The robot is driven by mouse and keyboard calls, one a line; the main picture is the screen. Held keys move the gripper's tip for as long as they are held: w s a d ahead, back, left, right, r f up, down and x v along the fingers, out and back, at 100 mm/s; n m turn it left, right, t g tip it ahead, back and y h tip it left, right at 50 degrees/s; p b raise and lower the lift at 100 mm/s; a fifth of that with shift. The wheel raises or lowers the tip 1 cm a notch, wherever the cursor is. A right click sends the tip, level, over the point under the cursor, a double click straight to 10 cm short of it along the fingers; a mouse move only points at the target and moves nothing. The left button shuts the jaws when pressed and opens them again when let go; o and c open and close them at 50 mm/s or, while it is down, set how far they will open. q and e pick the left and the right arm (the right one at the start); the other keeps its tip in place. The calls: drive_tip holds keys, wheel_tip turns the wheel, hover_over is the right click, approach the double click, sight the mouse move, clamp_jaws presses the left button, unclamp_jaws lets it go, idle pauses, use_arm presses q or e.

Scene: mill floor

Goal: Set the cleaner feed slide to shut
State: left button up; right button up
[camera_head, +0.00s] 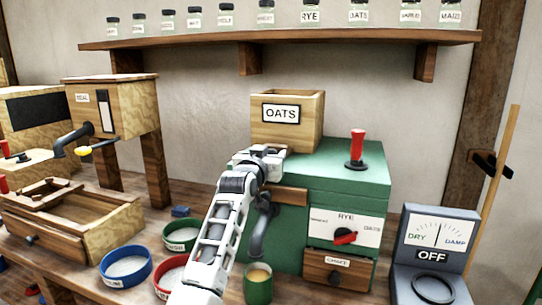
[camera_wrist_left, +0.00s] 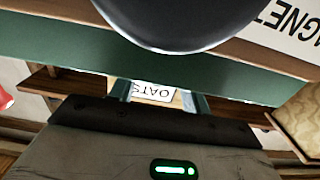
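The green cleaner (camera_head: 345,180) stands on the bench with the wooden OATS hopper (camera_head: 287,131) on top. A red upright handle (camera_head: 357,146) stands on its top, right of the hopper; no slide marking is readable there. My left gripper (camera_head: 268,160) is at the cleaner's upper left front edge, just below the hopper. In the left wrist view its fingertips (camera_wrist_left: 160,100) look apart, with the hopper's OATS label (camera_wrist_left: 153,90) upside down between them. Nothing is seen held. Contact with the cleaner cannot be told. My right gripper is not in view.
A dial with a red knob (camera_head: 345,236) and a drawer (camera_head: 338,270) are on the cleaner's front. A grey spout (camera_head: 262,232) hangs over a green cup (camera_head: 258,286). Bowls (camera_head: 126,267) stand left of my arm. A meter (camera_head: 436,240) reading OFF is at right.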

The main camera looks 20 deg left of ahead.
use_arm(q)
drive_tip(key=s+b, duration=0.1)
drive_tip(key=s, duration=1.5)
drive_tip(key=shift+d+b, duration=0.4)
